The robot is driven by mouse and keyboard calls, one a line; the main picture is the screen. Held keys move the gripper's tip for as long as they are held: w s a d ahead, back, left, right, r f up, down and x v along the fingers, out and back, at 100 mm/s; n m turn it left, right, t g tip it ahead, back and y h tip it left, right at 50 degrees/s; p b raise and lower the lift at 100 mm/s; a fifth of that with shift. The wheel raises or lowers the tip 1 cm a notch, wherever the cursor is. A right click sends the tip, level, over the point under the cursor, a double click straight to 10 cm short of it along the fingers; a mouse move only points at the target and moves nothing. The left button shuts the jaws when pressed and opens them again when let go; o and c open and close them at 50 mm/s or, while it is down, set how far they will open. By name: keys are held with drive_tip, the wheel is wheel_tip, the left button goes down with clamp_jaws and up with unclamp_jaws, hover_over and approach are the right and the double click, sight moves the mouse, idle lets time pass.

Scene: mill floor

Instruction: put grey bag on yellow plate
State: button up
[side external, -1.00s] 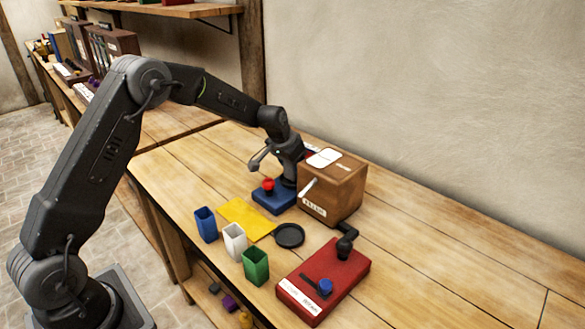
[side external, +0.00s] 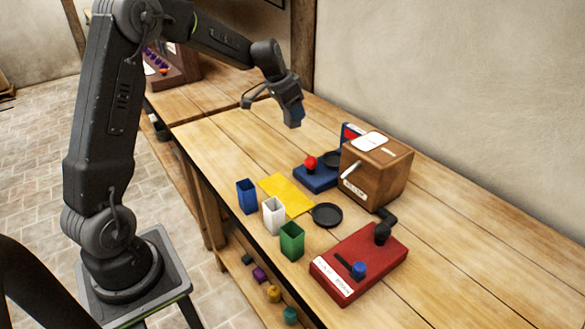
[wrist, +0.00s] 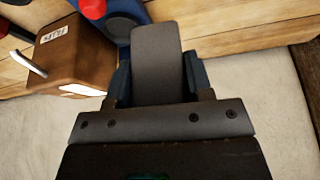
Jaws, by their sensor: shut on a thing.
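My gripper (side external: 293,115) is raised above the table behind the blue machine. It is shut on a dark blue thing (side external: 299,114), mostly hidden by the fingers. In the wrist view, blue edges of that thing (wrist: 197,75) show on both sides of the near grey finger. The yellow plate (side external: 286,194) lies flat and bare on the table, in front of and below my gripper. I cannot pick out a grey bag for sure. A small dark bag (side external: 246,259) lies on the lower shelf, its colour unclear.
Blue (side external: 247,196), white (side external: 273,215) and green (side external: 291,241) cups line the front. The table's far left is clear.

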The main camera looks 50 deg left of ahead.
drive_tip(key=s+d+f+m+g+h, duration=0.1)
drive_tip(key=s+d+m+g+h, duration=0.1)
drive_tip(key=s+m, duration=0.6)
drive_tip(key=s+d+f+m+g+h, duration=0.2)
drive_tip(key=s+m, duration=0.5)
drive_tip(key=m, duration=0.2)
drive_tip(key=w+d+f, duration=0.2)
drive_tip(key=d, duration=0.1)
drive_tip(key=w+d+f, duration=0.2)
drive_tip(key=d, duration=0.1)
drive_tip(key=w+d+f, duration=0.1)
drive_tip(key=d+f, duration=0.1)
drive_tip(key=d, duration=0.1)
drive_tip(key=shift+w+d, duration=0.15)
drive_tip(key=shift+w, duration=0.25)
drive_tip(key=shift+f, duration=2.1)
drive_tip(key=shift+f, duration=0.15)
drive_tip(key=o, duration=1)
drive_tip(key=shift+c, duration=0.2)
